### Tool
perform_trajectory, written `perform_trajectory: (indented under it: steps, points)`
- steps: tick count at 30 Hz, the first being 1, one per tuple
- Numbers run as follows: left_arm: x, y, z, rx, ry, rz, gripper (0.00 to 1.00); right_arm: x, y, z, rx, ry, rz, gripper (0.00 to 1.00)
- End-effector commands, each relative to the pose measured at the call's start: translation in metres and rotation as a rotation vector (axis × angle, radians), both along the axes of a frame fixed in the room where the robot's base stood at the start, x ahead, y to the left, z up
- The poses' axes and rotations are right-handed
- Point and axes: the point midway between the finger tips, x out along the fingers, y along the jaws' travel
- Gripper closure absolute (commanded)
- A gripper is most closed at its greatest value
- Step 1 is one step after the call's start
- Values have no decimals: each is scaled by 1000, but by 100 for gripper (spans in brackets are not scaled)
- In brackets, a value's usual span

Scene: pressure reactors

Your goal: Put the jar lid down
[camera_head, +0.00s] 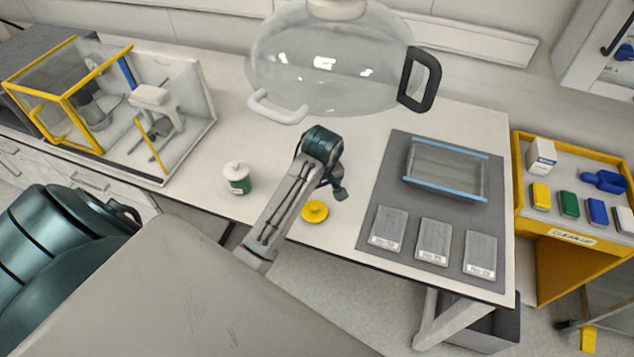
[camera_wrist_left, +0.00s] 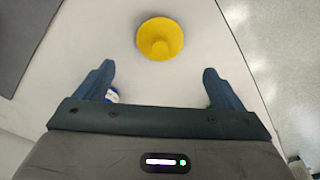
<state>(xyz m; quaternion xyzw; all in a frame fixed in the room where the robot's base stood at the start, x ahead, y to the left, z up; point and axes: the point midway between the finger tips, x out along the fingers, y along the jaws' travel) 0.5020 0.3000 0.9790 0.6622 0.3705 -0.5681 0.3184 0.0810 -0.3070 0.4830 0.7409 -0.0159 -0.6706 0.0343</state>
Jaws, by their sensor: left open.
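The yellow jar lid (camera_head: 314,211), a round disc with a small knob on top, lies knob up on the white table near its front edge. In the left wrist view the lid (camera_wrist_left: 160,38) is just beyond the fingertips, roughly centred between them and touching neither. My left gripper (camera_head: 340,191) is above the table near the lid, at its upper right in the head view. In the wrist view its fingers (camera_wrist_left: 158,72) are spread apart with nothing between them. My right gripper is not seen.
A green and white jar (camera_head: 237,178) stands left of the lid. A grey mat (camera_head: 381,170) with a blue-edged tray (camera_head: 445,168) and several labelled plates is at right. A large clear glass vessel (camera_head: 330,60) stands behind. A yellow-framed case (camera_head: 75,95) is far left.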

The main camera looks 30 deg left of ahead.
Motion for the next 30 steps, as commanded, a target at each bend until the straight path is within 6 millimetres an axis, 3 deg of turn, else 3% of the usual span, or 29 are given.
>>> perform_trajectory:
  steps: [1, 3, 7, 30]
  points:
    - [0, -1, 7, 0, -6, 0, 11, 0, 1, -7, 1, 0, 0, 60]
    - [-2, -2, 23, 0, 1, 0, 11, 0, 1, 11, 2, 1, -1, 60]
    - [-3, -3, 30, 0, 1, 0, 11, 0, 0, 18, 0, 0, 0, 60]
    - [-10, -5, 27, 2, 0, -27, 11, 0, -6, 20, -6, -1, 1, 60]
